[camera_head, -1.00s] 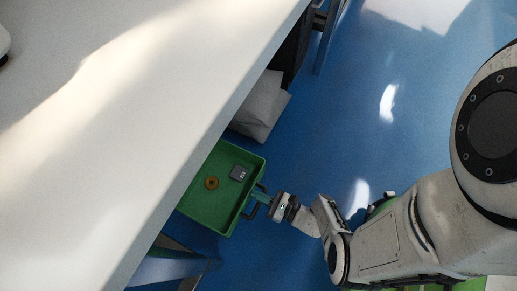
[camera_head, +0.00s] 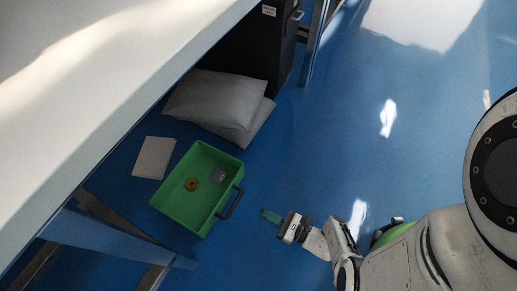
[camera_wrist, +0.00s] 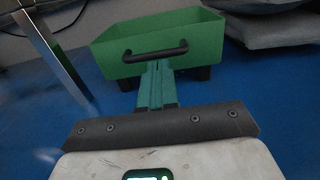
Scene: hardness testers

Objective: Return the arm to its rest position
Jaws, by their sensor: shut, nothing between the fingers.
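My gripper (camera_head: 271,216) is shut and empty, its green fingers pointing left toward the green tray. In the wrist view the closed fingers of my gripper (camera_wrist: 156,84) point at the tray's dark handle, with the tray behind. The green tray (camera_head: 165,209) stands on the blue floor beside the table, a short gap to the left of my fingertips. Its dark handle (camera_head: 231,205) faces my gripper. A brass-coloured ring (camera_head: 192,184) and a small grey block (camera_head: 217,176) lie in the tray. The tray also shows in the wrist view (camera_wrist: 205,42).
The white table (camera_head: 95,75) covers the upper left, its leg (camera_head: 100,235) near the tray. White pillow-like bags (camera_head: 215,103), a white flat item (camera_head: 154,158) and a black cabinet (camera_head: 250,45) lie beyond the tray. The blue floor (camera_head: 330,130) to the right is open.

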